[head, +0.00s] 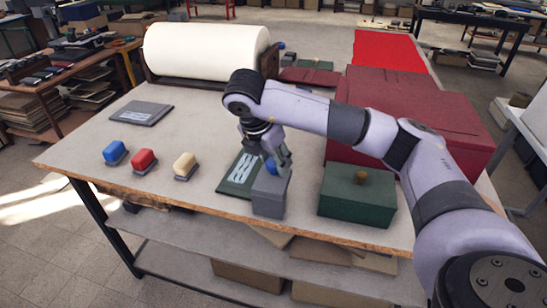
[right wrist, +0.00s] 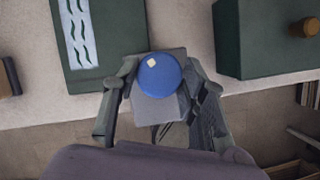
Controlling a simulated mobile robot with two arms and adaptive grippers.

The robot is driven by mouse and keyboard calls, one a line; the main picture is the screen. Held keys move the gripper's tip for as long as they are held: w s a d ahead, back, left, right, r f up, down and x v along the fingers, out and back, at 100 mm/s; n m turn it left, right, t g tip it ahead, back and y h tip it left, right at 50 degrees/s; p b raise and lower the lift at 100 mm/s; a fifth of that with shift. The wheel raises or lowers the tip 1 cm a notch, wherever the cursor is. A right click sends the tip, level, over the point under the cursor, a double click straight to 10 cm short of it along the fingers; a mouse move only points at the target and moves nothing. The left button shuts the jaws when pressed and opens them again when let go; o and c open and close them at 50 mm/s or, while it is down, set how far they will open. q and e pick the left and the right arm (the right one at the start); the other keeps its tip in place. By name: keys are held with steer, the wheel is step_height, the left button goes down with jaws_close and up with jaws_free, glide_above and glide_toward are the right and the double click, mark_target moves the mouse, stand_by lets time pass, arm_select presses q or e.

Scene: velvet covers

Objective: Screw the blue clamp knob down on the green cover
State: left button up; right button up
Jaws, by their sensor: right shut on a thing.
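The green cover (head: 232,184) lies flat on the table, a dark panel with a pale patterned strip; it also shows in the right wrist view (right wrist: 112,22). A grey clamp block (head: 269,197) stands at its right front corner, by the table's front edge. The blue clamp knob (head: 271,166) is on top of the block, partly hidden by my fingers in the head view. In the right wrist view the round blue knob (right wrist: 160,76), with a pale mark, sits between my fingers. My right gripper (head: 279,163) is shut on it from above. My left gripper is not in view.
A dark green box (head: 357,204) with a wooden knob stands just right of the clamp. A large red box (head: 430,115) is behind it. Blue, red and cream pieces (head: 143,159) stand left. A white roll (head: 200,50) lies behind.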

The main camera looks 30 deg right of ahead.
steer(key=o, duration=1.1)
steer(key=shift+o, duration=0.2)
steer(key=shift+r, duration=0.1)
steer(key=shift+a+r, duration=0.25)
steer(key=shift+r, duration=0.3)
steer(key=v, duration=1)
steer(key=shift+r, duration=0.3)
steer(key=shift+s, duration=0.1)
